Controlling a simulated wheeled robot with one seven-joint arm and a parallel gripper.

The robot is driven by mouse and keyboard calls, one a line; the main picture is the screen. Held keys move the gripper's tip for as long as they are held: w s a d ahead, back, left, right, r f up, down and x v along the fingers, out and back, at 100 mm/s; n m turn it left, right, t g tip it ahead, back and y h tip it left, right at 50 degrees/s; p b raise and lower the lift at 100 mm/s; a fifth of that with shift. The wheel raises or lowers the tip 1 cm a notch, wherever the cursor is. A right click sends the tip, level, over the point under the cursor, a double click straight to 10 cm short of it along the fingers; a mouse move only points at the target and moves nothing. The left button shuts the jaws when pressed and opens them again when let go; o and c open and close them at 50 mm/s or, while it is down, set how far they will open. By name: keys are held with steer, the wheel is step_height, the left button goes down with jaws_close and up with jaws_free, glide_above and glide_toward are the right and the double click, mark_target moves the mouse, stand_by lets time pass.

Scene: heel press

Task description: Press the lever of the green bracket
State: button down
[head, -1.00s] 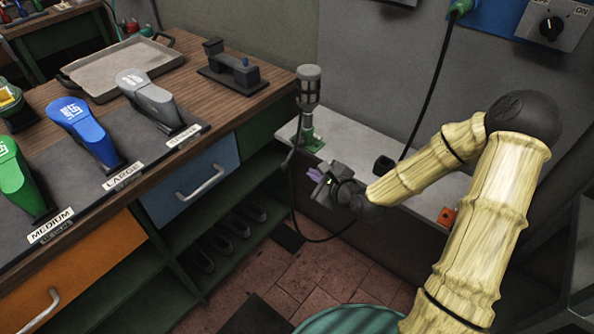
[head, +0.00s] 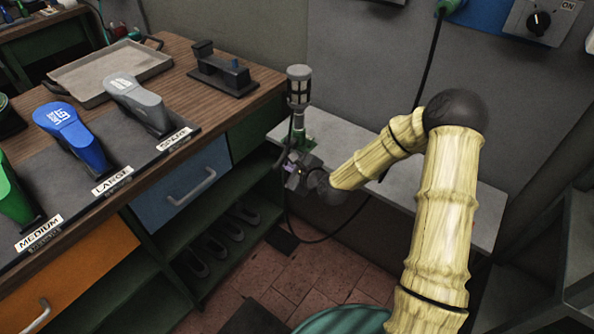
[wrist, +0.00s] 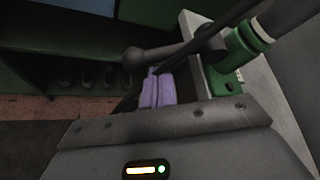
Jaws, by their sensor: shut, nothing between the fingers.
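The green bracket (head: 303,143) stands on the pale bench and carries an upright grey tool with a caged head (head: 298,88). In the wrist view the bracket (wrist: 248,48) is at the upper right, with a dark lever (wrist: 165,55) ending in a round knob reaching left from it. My gripper (head: 294,168) is in front of the bracket at the bench's left end. Its purple fingers (wrist: 158,90) are shut and empty, just below the lever in the wrist view. I cannot tell whether they touch it.
A black cable (head: 425,75) hangs from the wall unit and another loops below the bracket. The wooden counter (head: 170,80) with a metal tray and shoe-shaped forms is on the left. The pale bench (head: 400,190) is mostly bare right of the bracket.

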steer(key=shift+w+a+f, duration=0.15)
steer(key=shift+w, duration=0.1)
steer(key=shift+w+a+p, duration=0.1)
steer(key=shift+a+p, duration=0.05)
steer(key=shift+p, duration=0.25)
steer(key=shift+s+r+m+p, duration=0.3)
steer(key=shift+p, duration=0.05)
